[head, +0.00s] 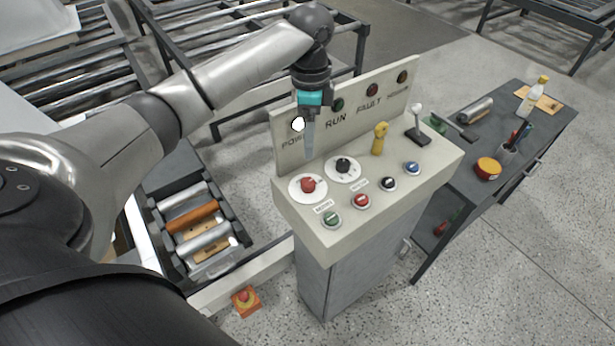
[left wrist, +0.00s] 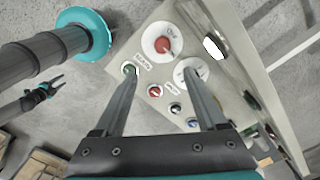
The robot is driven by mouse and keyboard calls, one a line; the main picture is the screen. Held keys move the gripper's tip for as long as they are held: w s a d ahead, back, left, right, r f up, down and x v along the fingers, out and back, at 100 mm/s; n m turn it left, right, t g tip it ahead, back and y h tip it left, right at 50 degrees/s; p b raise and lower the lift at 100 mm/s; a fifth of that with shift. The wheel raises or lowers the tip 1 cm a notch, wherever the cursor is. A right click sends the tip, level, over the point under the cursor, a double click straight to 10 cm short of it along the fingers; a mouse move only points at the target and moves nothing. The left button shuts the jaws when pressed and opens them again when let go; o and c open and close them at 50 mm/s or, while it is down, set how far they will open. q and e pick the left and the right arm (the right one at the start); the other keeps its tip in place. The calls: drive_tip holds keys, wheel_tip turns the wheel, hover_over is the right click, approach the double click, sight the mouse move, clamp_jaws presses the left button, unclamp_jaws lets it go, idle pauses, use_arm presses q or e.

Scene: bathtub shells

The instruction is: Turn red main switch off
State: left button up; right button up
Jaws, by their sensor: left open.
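The red main switch (head: 308,185) is a red knob on a round white plate at the near left of the sloped console top. In the left wrist view the red switch (left wrist: 162,45) shows beyond and between my fingertips, with lettering on its plate. My left gripper (head: 309,150) points down over the console's left part, behind the switch in the head view. In the left wrist view my left gripper (left wrist: 161,71) is open, with nothing between its fingers. My right gripper (left wrist: 57,84) shows small at the left of that view, away from the console; its jaw state is unclear.
A black selector (head: 343,165), a yellow handle (head: 379,137), a lever (head: 416,124) and several push buttons share the console (head: 318,236). Its back panel has lamps; the POWER lamp (head: 298,124) glows white. A dark workbench (head: 535,120) stands right, a roller conveyor left.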

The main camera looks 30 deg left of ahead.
sight(307, 182)
use_arm(q)
drive_tip(key=f, duration=0.4)
drive_tip(key=f+b, duration=0.1)
drive_tip(key=f, duration=0.9)
drive_tip(key=shift+w+a+f+b, duration=0.15)
drive_tip(key=shift+a+b, duration=0.15)
drive_tip(key=shift+a, duration=0.1)
drive_tip(key=shift+c, duration=0.4)
clamp_jaws()
